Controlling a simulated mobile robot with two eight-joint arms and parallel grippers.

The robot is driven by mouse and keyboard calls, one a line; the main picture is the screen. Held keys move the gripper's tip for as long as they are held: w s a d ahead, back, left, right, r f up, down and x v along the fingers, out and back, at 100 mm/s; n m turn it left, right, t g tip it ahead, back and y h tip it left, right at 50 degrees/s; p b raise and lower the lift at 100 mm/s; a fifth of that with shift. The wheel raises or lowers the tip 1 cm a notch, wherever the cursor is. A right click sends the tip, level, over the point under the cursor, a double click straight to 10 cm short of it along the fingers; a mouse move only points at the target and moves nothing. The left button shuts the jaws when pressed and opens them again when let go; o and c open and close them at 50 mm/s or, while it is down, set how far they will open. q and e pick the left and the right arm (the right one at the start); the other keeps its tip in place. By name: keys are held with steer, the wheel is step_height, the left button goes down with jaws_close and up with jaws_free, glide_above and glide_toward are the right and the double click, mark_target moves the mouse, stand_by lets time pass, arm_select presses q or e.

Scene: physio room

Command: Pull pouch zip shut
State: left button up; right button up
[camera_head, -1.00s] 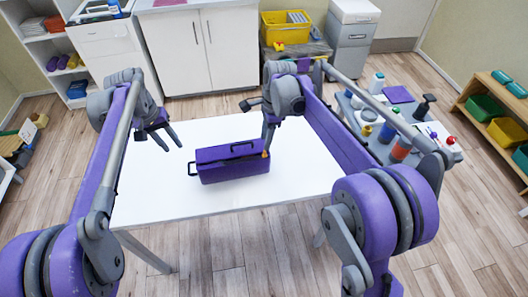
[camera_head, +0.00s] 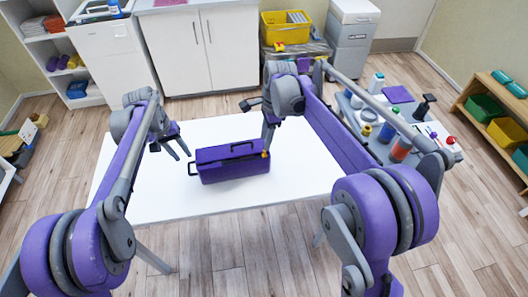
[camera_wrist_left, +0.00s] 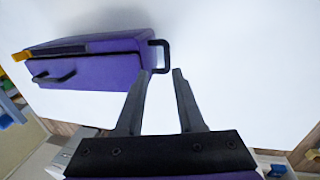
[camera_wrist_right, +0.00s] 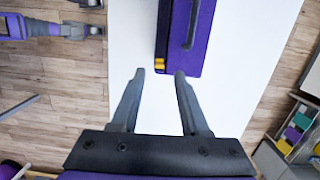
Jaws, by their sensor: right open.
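The purple pouch (camera_head: 235,168) lies closed-looking and box-shaped on the white table (camera_head: 150,195). A dark handle (camera_head: 232,150) runs along its top, and a black loop (camera_head: 192,169) sticks out of its left end. The yellow zip pull (camera_head: 265,155) is at its right end; it also shows in the right wrist view (camera_wrist_right: 159,65). My left gripper (camera_head: 182,156) is open and empty, with the loop (camera_wrist_left: 163,56) just beyond its fingertips. My right gripper (camera_head: 267,148) is open at the right end, with the pull between or just beyond its fingertips. How far the zip is closed is not clear.
A grey trolley (camera_head: 375,145) with several bottles stands right of the table. A shelf with green and yellow bins (camera_head: 505,130) is at the far right. White cabinets (camera_head: 202,50) and a yellow crate (camera_head: 283,28) stand behind. The tabletop around the pouch is clear.

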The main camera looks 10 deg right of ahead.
mark_target(266, 155)
steer(key=shift+f, duration=2.5)
jaws_close()
arm_select(q)
steer(key=shift+f, duration=0.1)
steer(key=shift+f, duration=3.65)
jaws_close()
